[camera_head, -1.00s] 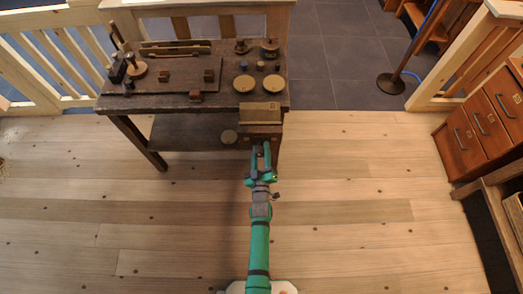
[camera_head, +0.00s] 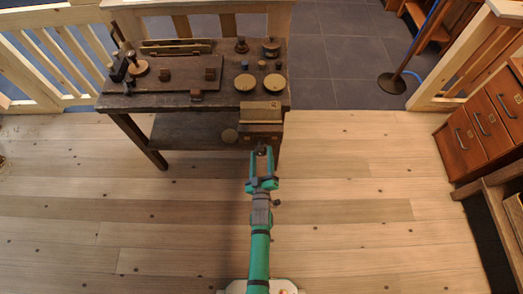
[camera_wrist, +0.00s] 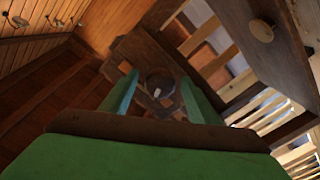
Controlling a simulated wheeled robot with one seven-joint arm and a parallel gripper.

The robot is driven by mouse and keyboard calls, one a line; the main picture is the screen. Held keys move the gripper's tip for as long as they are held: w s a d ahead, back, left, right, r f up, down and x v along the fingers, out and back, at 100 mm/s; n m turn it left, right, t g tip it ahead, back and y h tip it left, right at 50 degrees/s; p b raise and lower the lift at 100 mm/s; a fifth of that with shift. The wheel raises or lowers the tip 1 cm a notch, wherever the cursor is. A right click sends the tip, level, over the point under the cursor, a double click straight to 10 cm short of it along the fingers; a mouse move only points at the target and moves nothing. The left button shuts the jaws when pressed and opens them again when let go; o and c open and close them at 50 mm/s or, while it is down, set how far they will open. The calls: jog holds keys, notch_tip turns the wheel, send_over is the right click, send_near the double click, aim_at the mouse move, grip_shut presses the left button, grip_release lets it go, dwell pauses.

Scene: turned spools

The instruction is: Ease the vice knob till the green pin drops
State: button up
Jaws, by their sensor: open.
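The vice (camera_head: 261,115) is a wooden block at the front right edge of the dark workbench (camera_head: 180,112). Its dark round knob (camera_head: 261,148) faces me at the front. In the wrist view the knob (camera_wrist: 160,82) shows as a dark disc with a small pale mark. My gripper (camera_head: 262,153) is open, its green fingers pointing at the vice. In the wrist view the fingers (camera_wrist: 159,88) appear on either side of the knob, with a gap at each side; I cannot tell how deep they reach. I cannot make out the green pin.
Round brass-coloured discs (camera_head: 244,83) and small turned pieces (camera_head: 271,47) stand on the bench behind the vice. A lower shelf (camera_head: 185,132) sits below. A drawer cabinet (camera_head: 480,125) stands at right. The plank floor around my arm is clear.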

jog(key=s, duration=0.7)
jog(key=shift+s, duration=0.4)
jog(key=s+r+m+g, duration=0.1)
jog(key=s+r+m, duration=0.2)
jog(key=s+r, duration=0.7)
jog(key=s+r+m+g, duration=0.1)
jog(key=s+r+m, duration=0.3)
jog(key=s+r, duration=0.6)
jog(key=s, duration=0.8)
jog(key=shift+r+g, duration=0.2)
jog(key=shift+g, duration=0.1)
jog(key=shift+a, duration=0.1)
